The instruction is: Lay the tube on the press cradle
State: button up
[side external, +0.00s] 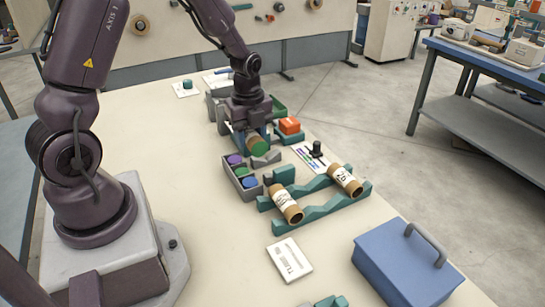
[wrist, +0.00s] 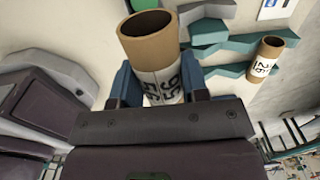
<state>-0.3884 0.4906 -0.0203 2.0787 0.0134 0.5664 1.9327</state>
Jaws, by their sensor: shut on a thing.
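My gripper (side external: 254,134) is shut on a brown cardboard tube (wrist: 158,68). In the wrist view the blue fingers press on both sides of this tube, its hollow end faces the top and a white printed label shows between the fingers.
A teal notched rack (side external: 326,206) holds two labelled tubes, a near one (side external: 286,204) and a far one (side external: 345,180). A compartment tray (side external: 240,180) with coloured discs lies left of it.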

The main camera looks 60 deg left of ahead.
jog(key=w+a+f, duration=0.1)
jog(key=w+f, duration=0.3)
jog(key=w+a+f, duration=0.1)
jog(key=w+f, duration=0.1)
jog(key=shift+w+a+f, duration=0.3)
jog(key=shift+w, duration=0.1)
jog(key=shift+w+a+f, duration=0.1)
jog(key=shift+w+f, duration=0.1)
jog(key=shift+f, duration=1.6)
jog(key=shift+f, duration=0.1)
jog(key=shift+f, duration=0.4)
jog(key=shift+f, duration=0.1)
jog(key=o, duration=0.9)
